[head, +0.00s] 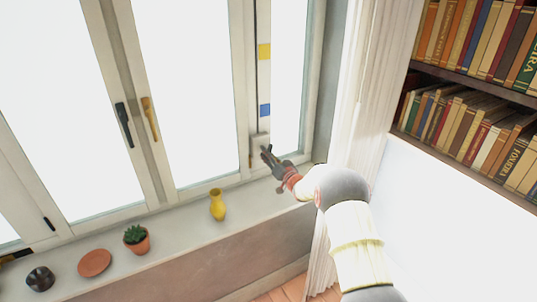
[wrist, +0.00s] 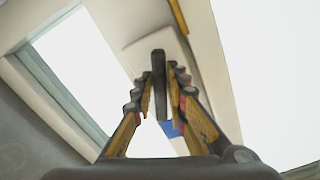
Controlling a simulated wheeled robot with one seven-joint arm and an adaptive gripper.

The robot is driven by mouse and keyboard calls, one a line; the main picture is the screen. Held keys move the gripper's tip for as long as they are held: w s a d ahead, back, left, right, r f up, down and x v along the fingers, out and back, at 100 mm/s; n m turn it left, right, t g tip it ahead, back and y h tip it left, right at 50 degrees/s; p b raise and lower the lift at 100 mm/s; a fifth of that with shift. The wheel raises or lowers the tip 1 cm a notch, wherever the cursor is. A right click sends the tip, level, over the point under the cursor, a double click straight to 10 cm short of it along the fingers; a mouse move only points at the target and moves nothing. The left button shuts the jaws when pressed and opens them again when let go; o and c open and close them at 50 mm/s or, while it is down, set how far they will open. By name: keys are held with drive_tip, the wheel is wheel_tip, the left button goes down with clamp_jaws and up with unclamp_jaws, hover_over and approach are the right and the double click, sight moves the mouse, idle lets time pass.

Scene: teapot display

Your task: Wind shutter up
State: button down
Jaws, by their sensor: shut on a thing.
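A pale winder housing (head: 259,139) sits low on the right window post in the head view; it also shows as a light block in the wrist view (wrist: 150,50). A dark bar, the winder handle (wrist: 158,75), stands out from it between my fingers. My gripper (head: 266,153) reaches the housing from the right, and in the wrist view its yellow and black fingers (wrist: 160,95) are closed on the handle. A strip above the housing bears a yellow mark (head: 264,51) and a blue mark (head: 265,110). I cannot make out the shutter itself against the bright panes.
The sill below (head: 180,228) holds a yellow vase (head: 217,205), a potted plant (head: 137,239), a terracotta dish (head: 95,263) and a dark bowl (head: 40,279). A pale curtain (head: 355,110) hangs close to my arm. Bookshelves (head: 470,115) are at the right.

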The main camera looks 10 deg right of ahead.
drive_tip(key=m+p, duration=0.2)
drive_tip(key=m, duration=0.4)
drive_tip(key=shift+a+r, duration=0.1)
drive_tip(key=shift+r, duration=0.05)
drive_tip(key=m+p, duration=0.2)
drive_tip(key=m, duration=0.4)
drive_tip(key=shift+r+m+p, duration=0.1)
drive_tip(key=shift+m+p, duration=0.2)
drive_tip(key=shift+m, duration=0.1)
drive_tip(key=m+p, duration=0.1)
drive_tip(key=m, duration=0.4)
drive_tip(key=shift+p, duration=0.4)
drive_tip(key=shift+m+p, duration=0.7)
drive_tip(key=shift+m, duration=2)
drive_tip(key=c, duration=1.9)
unclamp_jaws()
drive_tip(key=shift+o, duration=0.5)
drive_tip(key=shift+s, duration=0.1)
